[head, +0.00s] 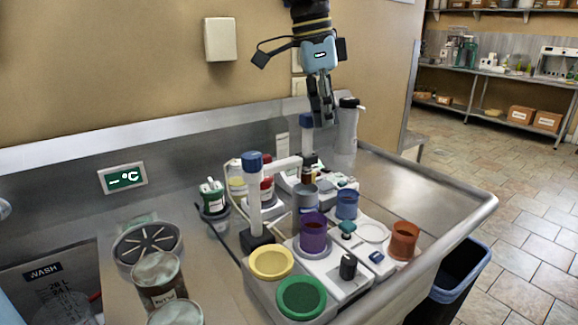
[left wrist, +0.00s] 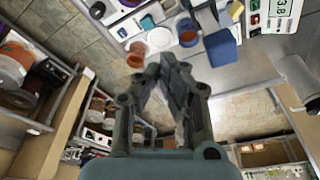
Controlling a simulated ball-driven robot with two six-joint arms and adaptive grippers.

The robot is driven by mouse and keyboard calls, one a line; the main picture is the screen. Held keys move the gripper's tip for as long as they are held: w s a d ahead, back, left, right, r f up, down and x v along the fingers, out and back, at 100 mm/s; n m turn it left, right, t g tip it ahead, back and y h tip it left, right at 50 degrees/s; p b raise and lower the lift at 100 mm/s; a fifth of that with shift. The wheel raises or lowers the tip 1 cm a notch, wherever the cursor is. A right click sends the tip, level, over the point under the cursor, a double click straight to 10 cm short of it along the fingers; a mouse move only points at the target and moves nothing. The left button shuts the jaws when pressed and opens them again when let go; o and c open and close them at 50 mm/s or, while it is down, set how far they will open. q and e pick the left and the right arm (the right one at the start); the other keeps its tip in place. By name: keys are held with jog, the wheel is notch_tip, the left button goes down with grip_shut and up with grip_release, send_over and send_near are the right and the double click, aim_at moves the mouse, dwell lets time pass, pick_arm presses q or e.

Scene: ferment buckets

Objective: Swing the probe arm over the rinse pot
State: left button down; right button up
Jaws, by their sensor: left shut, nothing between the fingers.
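The probe arm (head: 283,164) is a white bar reaching right from a white post (head: 255,205) with a blue cap (head: 253,161) and a dark base. At its far end a dark holder carries an upright probe (head: 308,172), above or just behind a grey pot (head: 306,197). Which vessel is the rinse pot I cannot tell; purple (head: 313,232), blue (head: 347,204) and orange (head: 404,241) cups stand nearby. My left gripper (head: 322,122) is shut and empty, pointing down above the back of the bench, apart from the arm. It also fills the left wrist view (left wrist: 172,65). My right gripper is not in view.
A white bottle (head: 348,128) stands close right of my left gripper. Yellow (head: 271,263) and green (head: 301,297) round lids lie at the front. Jars (head: 158,280) stand front left. The bench's right end is clear, with a bin (head: 460,272) beside it.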

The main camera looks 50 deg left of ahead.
pick_arm(q)
notch_tip(320, 180, up, 5)
jog(key=shift+f+p, duration=0.2)
jog(key=shift+p, duration=0.9)
jog(key=shift+s+d+f, duration=0.1)
jog(key=shift+f, duration=0.05)
dwell(0.8)
